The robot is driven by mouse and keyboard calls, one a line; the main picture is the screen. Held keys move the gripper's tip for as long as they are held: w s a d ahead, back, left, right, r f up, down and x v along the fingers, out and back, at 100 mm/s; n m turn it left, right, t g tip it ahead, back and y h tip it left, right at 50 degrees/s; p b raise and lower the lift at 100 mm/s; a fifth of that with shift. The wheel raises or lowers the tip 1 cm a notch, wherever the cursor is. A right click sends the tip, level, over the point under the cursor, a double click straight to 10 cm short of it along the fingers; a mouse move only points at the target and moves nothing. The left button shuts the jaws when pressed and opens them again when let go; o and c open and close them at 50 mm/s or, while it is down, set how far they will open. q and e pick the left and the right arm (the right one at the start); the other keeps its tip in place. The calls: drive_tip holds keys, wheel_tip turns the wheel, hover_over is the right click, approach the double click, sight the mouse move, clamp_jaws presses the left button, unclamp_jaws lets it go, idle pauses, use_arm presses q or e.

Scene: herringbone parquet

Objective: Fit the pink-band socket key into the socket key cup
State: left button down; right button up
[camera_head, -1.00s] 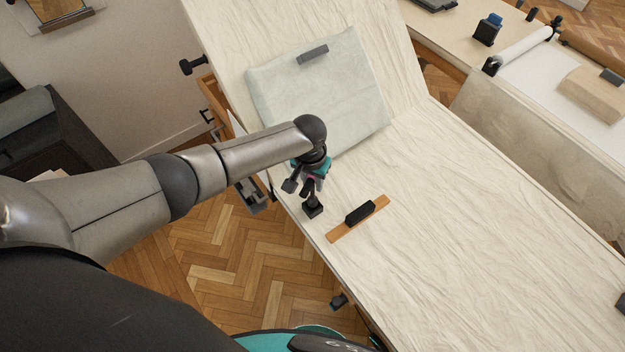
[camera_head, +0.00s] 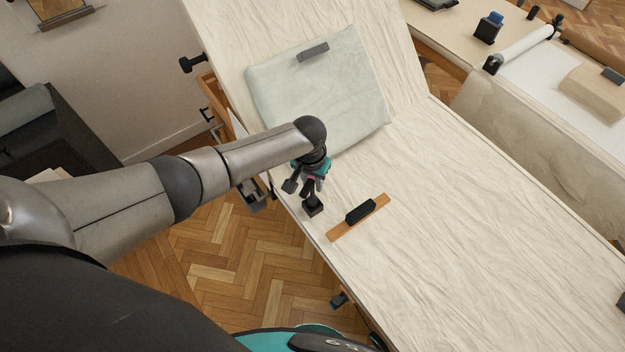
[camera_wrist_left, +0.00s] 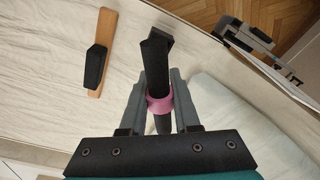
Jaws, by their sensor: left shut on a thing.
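My left gripper (camera_head: 311,184) is shut on the pink-band socket key, low over the near edge of the cream-covered surface. In the left wrist view the socket key (camera_wrist_left: 156,65) is a black shaft with a pink band (camera_wrist_left: 160,103) between the fingers (camera_wrist_left: 158,90). A small black square block (camera_head: 313,209), which looks like the socket key cup, sits at the key's far end; it also shows in the left wrist view (camera_wrist_left: 153,22). Key and block overlap in both views, so I cannot tell whether the key is inside it or just above. My right gripper is not in view.
A wooden strip (camera_head: 336,236) with a black grip (camera_head: 360,212) lies just right of the block. A pale cushion (camera_head: 345,95) with a grey piece (camera_head: 313,52) on it lies behind. The covered surface (camera_head: 470,220) is clear to the right.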

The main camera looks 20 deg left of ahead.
sight(312, 199)
use_arm(q)
drive_tip(key=shift+f+b, duration=1.25)
drive_tip(key=shift+f, duration=0.4)
drive_tip(key=c, duration=0.6)
unclamp_jaws()
drive_tip(key=shift+o, duration=0.2)
drive_tip(key=shift+r, duration=0.1)
drive_tip(key=shift+r+p, duration=0.35)
drive_tip(key=shift+r, duration=0.15)
drive_tip(key=r+p, duration=0.1)
drive_tip(key=r, duration=0.3)
drive_tip(key=s+r+p, duration=0.1)
drive_tip(key=r, duration=0.4)
drive_tip(key=r+p, duration=0.1)
drive_tip(key=r, duration=0.4)
drive_tip(key=shift+s, duration=0.4)
